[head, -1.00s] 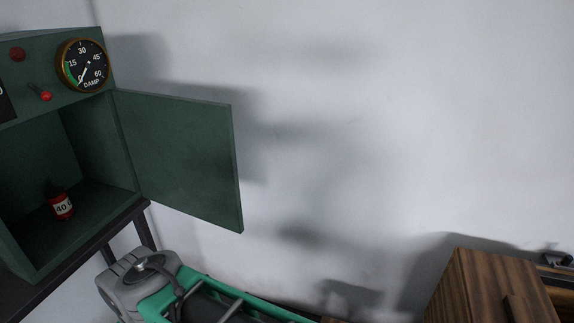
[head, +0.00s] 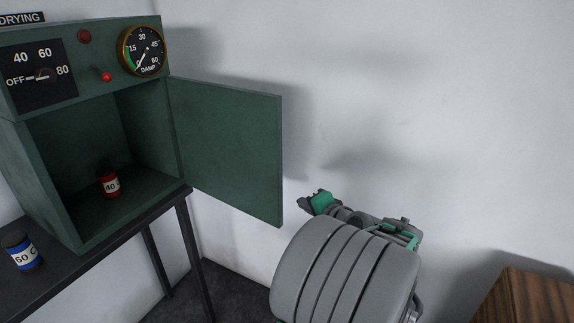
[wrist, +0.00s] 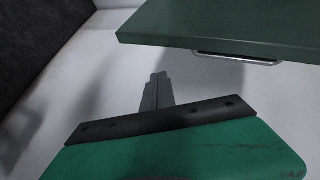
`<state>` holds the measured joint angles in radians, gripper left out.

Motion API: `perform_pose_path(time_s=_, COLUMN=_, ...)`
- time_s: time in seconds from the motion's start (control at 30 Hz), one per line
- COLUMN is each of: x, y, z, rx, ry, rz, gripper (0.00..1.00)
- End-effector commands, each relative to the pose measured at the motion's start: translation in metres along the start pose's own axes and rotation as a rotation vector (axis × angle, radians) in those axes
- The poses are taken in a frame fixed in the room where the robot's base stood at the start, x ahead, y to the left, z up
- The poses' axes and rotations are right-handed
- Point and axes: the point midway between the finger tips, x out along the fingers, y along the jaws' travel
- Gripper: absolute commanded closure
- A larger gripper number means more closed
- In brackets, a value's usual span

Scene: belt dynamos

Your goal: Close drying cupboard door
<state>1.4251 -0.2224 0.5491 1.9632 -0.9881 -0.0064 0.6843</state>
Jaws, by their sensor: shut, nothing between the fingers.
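The green drying cupboard (head: 50,170) stands at the left in the head view. Its door (head: 228,150) is swung wide open to the right, hinged at the cupboard's right side. The door also crosses the top right of the wrist view (wrist: 215,25), with a metal bar handle (wrist: 238,59) on its underside in that picture. My gripper (head: 305,203) is just right of the door's free edge, low down in the head view. In the wrist view my gripper (wrist: 157,92) is shut and empty, apart from the handle.
A red container marked 40 (head: 110,184) stands inside the cupboard. A blue container (head: 22,251) is on the dark table (head: 120,240) at its left. The cupboard's front has a dial panel (head: 40,77) and a round gauge (head: 142,51). A wooden piece (head: 530,298) is at lower right.

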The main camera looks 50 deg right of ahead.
Motion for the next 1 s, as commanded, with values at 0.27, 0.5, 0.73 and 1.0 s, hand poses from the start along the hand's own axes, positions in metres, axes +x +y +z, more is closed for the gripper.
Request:
perform_pose_path(time_s=0.27, x=-0.022, y=-0.077, z=-0.049, rx=0.267, ry=0.085, rz=-0.364, gripper=1.0)
perform_pose_path(time_s=0.5, x=0.019, y=-0.094, z=-0.053, rx=0.263, ry=0.08, rz=-0.362, gripper=1.0)
perform_pose_path(time_s=0.73, x=0.066, y=-0.11, z=-0.059, rx=0.262, ry=0.081, rz=-0.36, gripper=1.0)
perform_pose_path(time_s=1.0, x=0.057, y=-0.115, z=-0.025, rx=0.261, ry=0.084, rz=-0.359, gripper=1.0)
